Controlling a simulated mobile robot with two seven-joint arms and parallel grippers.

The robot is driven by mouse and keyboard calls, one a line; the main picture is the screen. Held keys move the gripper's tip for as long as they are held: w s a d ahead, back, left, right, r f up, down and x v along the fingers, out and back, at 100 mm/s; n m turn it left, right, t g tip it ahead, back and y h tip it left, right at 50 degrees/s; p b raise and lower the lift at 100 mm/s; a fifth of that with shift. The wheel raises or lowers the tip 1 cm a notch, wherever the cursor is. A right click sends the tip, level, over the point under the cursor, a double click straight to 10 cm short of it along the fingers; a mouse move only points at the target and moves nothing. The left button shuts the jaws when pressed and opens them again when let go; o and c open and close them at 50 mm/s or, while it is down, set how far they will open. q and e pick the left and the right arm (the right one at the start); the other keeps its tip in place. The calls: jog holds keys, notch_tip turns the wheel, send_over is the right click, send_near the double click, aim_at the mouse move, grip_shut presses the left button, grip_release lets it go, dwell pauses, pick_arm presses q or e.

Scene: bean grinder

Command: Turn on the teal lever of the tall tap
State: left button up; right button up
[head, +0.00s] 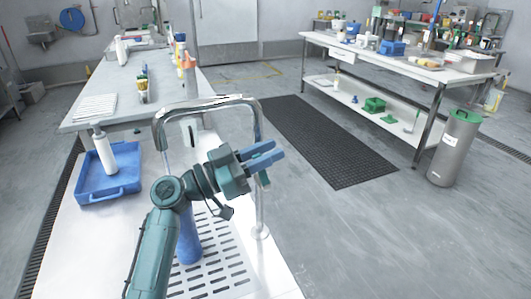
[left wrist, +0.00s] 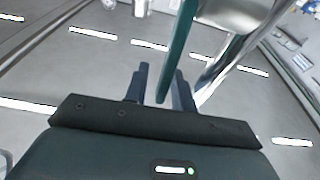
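The tall tap (head: 259,205) is a chrome arch standing at the right edge of the slotted metal counter. Its teal lever (head: 264,180) shows only in small part in the head view, just below my left gripper's fingers. In the left wrist view the teal lever (left wrist: 176,50) is a long flat bar beside the chrome tap body (left wrist: 235,58). My left gripper (head: 282,150) is open at the tap's upright. In the left wrist view its two fingers (left wrist: 162,82) stand apart, with the lever's end showing between them; I cannot tell if they touch it. My right gripper is not in view.
A blue tray (head: 92,190) with a white bottle (head: 104,152) stands at the left of the counter. A blue object (head: 188,243) stands on the slots behind my arm. A grey bin (head: 454,150) and a black floor mat (head: 325,140) lie beyond; the floor right of the tap is clear.

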pick_arm(q)
jog(key=shift+o, duration=0.2)
jog(key=shift+s+a+f, duration=0.2)
jog(key=shift+a+f, duration=0.05)
jog(key=shift+a, duration=0.25)
jog(key=s+a+b, duration=0.2)
jog(key=s+a, duration=0.1)
jog(key=a, duration=0.4)
jog(key=s+a+b, duration=0.1)
jog(key=s+a, duration=0.2)
jog(key=a, duration=0.4)
jog(key=shift+a+f+b, duration=0.35)
jog(key=shift+f, duration=0.05)
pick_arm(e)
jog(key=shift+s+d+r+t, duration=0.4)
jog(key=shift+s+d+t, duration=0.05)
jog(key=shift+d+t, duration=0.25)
pick_arm(q)
jog(key=shift+c, duration=0.2)
